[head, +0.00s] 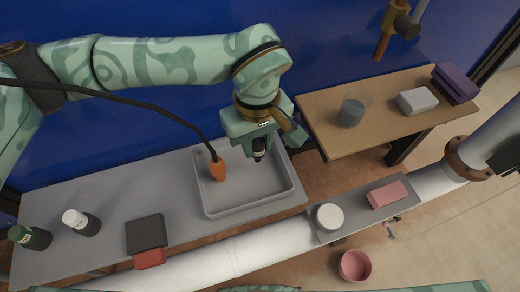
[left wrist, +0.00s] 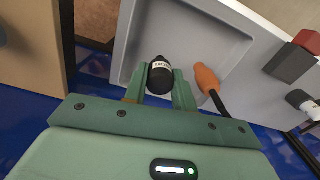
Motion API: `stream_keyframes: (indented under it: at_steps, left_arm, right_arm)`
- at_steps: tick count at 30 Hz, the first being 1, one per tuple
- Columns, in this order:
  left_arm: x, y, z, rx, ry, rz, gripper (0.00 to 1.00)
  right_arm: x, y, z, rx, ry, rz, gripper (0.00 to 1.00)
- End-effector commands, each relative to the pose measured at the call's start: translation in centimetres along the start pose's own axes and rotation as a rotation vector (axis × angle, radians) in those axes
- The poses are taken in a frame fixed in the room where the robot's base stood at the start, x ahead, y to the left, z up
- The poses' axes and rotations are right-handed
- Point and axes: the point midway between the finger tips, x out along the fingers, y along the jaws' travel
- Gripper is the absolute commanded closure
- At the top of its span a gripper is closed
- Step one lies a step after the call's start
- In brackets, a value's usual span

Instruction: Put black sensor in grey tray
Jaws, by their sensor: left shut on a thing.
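The black sensor (left wrist: 160,76), a small dark cylinder with a white label band, is held between the green fingers of my left gripper (left wrist: 160,88). In the head view the sensor (head: 259,155) shows as a dark tip below my left gripper (head: 258,150). It is over the right part of the grey tray (head: 250,207). I cannot tell whether it touches the tray floor. The tray also shows in the left wrist view (left wrist: 190,35) beneath the sensor. My right gripper is not in view.
An orange plug (head: 218,170) on a black cable lies in the tray's left part. On the grey bench (head: 110,188) are a black box (head: 146,233), a red block (head: 150,259) and two bottles. A wooden table (head: 370,125) at right bears a glass (head: 352,112) and boxes.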

Motion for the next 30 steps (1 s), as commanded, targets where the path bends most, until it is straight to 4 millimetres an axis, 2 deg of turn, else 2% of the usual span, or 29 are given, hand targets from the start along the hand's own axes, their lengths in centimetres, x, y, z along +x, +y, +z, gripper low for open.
stream_keyframes:
  at_steps: [3, 8, 20, 21, 23, 30]
  left_arm:
    - [1.4, 0.9, -0.3, -0.002, -0.004, -0.001, 0.95]
    - [4.0, 0.8, -0.3, 0.0, -0.005, -0.002, 0.95]
    - [4.3, 0.8, -0.3, 0.0, 0.001, -0.001, 0.95]
    - [4.3, 0.8, -0.3, 0.0, 0.001, -0.001, 0.65]
    - [4.3, 0.8, -0.3, 0.0, 0.001, 0.0, 0.52]
    - [4.3, 0.8, -0.3, 0.0, 0.001, 0.0, 0.52]
  right_arm:
    - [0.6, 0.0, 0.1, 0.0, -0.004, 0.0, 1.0]
    - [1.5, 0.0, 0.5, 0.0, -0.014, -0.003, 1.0]
    - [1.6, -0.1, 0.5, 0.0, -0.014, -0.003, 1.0]
    - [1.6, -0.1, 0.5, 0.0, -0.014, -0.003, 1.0]
    - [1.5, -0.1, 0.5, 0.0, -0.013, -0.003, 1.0]
    - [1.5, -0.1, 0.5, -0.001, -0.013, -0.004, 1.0]
